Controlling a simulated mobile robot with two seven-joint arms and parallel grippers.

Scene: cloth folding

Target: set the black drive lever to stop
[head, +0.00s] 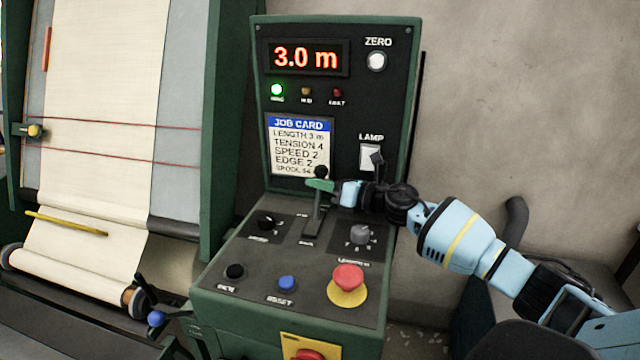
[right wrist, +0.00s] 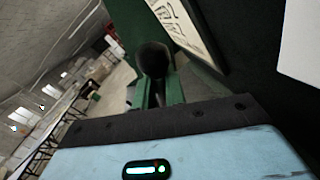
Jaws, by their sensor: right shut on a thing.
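The black drive lever (head: 317,218) stands upright in its slotted plate on the green control console, its round black knob (head: 321,172) on top. Small labels lie above and below the slot, too blurred to read. My right gripper (head: 320,185) reaches in from the right, its green fingers shut on the lever just below the knob. In the right wrist view the dark knob (right wrist: 153,60) shows between the green fingers (right wrist: 158,92). My left gripper is not in view.
The display (head: 306,57) reads 3.0 m and a green light (head: 277,90) is lit. A job card (head: 299,146) is behind the lever. Dials (head: 360,234), a blue button (head: 286,284) and a red mushroom button (head: 348,278) surround it. Cream cloth (head: 95,110) hangs at left.

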